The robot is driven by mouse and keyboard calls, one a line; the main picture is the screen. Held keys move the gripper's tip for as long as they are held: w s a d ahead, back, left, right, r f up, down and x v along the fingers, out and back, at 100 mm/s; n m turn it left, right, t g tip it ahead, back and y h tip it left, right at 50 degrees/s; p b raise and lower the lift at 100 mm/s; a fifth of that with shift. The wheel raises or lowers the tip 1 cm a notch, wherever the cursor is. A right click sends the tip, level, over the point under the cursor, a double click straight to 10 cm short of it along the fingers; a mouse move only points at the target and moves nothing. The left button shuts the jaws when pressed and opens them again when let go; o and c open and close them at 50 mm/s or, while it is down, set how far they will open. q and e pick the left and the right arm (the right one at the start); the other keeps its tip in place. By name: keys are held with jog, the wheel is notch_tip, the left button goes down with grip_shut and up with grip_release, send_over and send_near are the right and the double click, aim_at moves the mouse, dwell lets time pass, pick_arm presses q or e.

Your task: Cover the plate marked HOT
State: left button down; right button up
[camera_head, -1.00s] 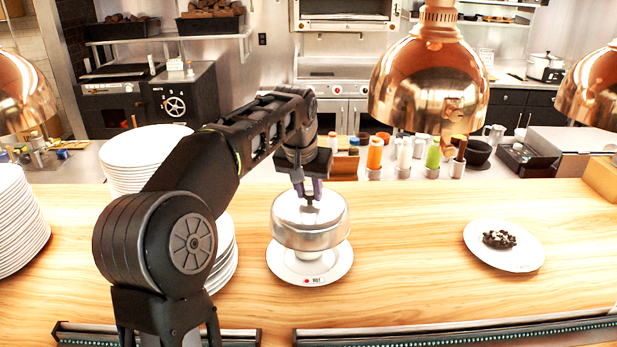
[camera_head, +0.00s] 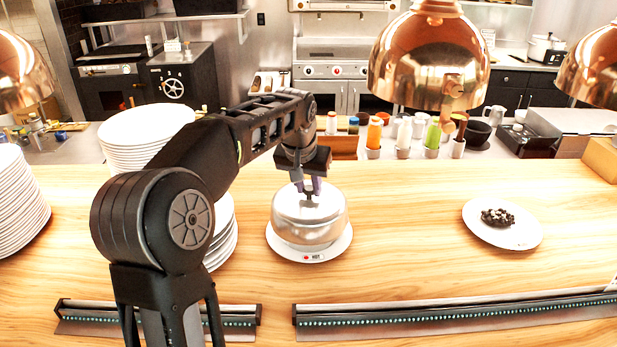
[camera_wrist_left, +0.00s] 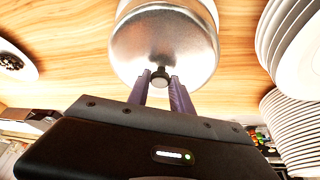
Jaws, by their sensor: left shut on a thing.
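The plate marked HOT (camera_head: 308,256) lies on the wooden counter. Its white rim and the tag with a red dot show at the front. A silver dome cover (camera_head: 311,222) sits over the plate's middle, and whatever is under it is hidden. My left gripper (camera_head: 309,194) is above the cover, shut on its knob. In the left wrist view the two fingers stand at either side of the dark knob (camera_wrist_left: 160,76), with the dome (camera_wrist_left: 165,42) beyond. My right gripper is not in view.
A second white plate (camera_head: 487,236) with dark food lies to the right. Plate stacks (camera_head: 15,215) stand at the left, some behind my arm. Copper lamps (camera_head: 430,65) hang above the counter. Bare wood lies between the two plates.

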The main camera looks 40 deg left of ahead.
aim_at(309, 200)
pick_arm(q)
jog(key=shift+f+b, duration=0.7)
jog(key=shift+f, duration=0.65)
jog(key=shift+f+b, duration=0.3)
jog(key=shift+f, duration=0.2)
dwell(0.6)
jog(key=c, duration=1.1)
grip_release()
jog(key=shift+o, duration=0.7)
jog(key=o, duration=0.5)
jog(key=shift+c, duration=0.2)
jog(key=shift+r, duration=0.1)
